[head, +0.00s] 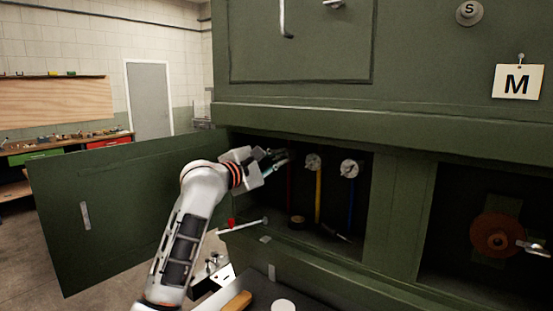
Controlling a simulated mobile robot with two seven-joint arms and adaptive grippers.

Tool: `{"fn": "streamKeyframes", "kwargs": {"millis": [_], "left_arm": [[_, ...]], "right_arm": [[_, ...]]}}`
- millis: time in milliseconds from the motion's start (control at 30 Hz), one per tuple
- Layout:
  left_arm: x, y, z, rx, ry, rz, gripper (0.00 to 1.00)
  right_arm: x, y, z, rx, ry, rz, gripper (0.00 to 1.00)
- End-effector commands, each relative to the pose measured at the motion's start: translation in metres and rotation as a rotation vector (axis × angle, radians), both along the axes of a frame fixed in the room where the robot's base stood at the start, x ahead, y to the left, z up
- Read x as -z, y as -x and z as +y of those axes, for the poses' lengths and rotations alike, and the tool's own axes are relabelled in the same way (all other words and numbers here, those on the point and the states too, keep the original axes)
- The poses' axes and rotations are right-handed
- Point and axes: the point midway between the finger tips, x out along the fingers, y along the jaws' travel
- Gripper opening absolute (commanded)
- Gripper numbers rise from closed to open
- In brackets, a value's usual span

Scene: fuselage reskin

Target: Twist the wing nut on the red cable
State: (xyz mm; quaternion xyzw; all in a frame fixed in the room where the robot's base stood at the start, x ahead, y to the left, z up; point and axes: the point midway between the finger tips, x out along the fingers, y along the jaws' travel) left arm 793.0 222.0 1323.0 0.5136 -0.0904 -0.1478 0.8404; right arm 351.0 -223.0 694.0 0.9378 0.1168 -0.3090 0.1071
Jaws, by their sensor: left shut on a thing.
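The red cable (290,185) hangs dark inside the open compartment of the green cabinet, left of a yellow cable (318,195) and a blue cable (351,202). The yellow and blue cables each have a round metal fitting at the top. My left gripper (278,160) reaches in from the left to the top of the red cable. Its fingers are shut on the wing nut there, and they hide the nut almost wholly.
The compartment's green door (125,210) stands open at the left, behind my left arm. A small dark roll (297,219) lies on the compartment floor. A second recess at the right holds a brown disc (496,237). A workbench stands far left.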

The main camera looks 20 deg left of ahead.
Motion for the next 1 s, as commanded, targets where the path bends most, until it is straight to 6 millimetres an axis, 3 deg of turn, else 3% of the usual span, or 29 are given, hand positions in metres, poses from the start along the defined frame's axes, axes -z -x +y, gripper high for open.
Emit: {"fn": "streamKeyframes", "kwargs": {"millis": [1000], "left_arm": [[0.0064, 0.0000, 0.0006, 0.001, -0.911, -0.329, 0.00]], "right_arm": [[-0.0001, -0.0003, -0.0017, 0.002, 0.002, -0.001, 0.40]]}}
